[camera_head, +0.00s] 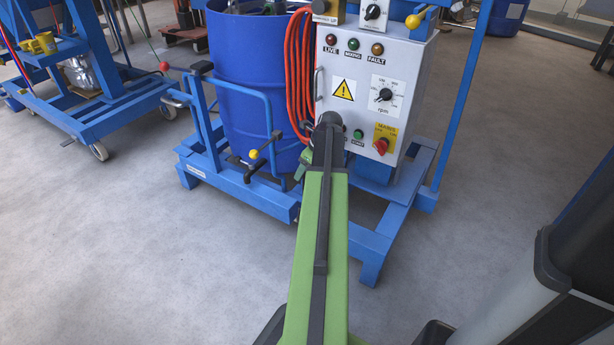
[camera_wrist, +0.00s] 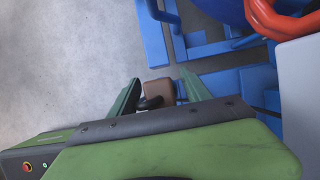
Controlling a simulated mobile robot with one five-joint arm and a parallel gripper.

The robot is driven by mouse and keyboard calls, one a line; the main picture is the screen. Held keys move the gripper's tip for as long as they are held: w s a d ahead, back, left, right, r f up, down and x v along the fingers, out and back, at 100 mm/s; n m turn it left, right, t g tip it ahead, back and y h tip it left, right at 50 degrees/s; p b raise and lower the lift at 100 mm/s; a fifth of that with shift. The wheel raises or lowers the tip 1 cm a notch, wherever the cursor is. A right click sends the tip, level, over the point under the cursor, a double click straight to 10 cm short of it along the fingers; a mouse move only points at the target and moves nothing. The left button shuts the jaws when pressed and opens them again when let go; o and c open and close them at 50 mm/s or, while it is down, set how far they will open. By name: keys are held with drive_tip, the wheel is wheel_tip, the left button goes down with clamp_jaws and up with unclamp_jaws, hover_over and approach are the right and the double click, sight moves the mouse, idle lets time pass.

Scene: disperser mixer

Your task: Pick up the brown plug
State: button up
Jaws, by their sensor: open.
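In the wrist view, a brown block-like piece (camera_wrist: 160,88), which looks like the brown plug, sits between the two green fingers of my gripper (camera_wrist: 158,78). The fingers are open, with a finger on either side of it. A dark part shows at its lower left. I cannot tell whether either finger touches it. In the head view, my arm hides most of my gripper; only a bit of green (camera_head: 303,164) shows left of the arm's end. The brown plug cannot be made out there.
A grey control box (camera_head: 345,60) with knobs and lamps stands on the blue frame (camera_head: 240,192). A red coiled hose (camera_head: 298,60) hangs beside a blue drum (camera_head: 240,80). A handle with a yellow knob (camera_head: 254,153) juts out at the left. Open grey floor lies at the left.

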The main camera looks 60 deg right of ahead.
drive_tip(key=shift+r, duration=0.1)
clamp_jaws()
idle(0.3)
drive_tip(key=shift+r+p, duration=0.25)
drive_tip(key=shift+p, duration=0.05)
wheel_tip(320, 180, up, 3)
drive_tip(key=p, duration=0.3)
drive_tip(key=s+a, duration=0.2)
drive_tip(key=s, duration=0.6)
drive_tip(key=s+a, duration=0.2)
drive_tip(key=s, duration=0.7)
drive_tip(key=shift+s+a, duration=0.2)
drive_tip(key=shift+a, duration=0.15)
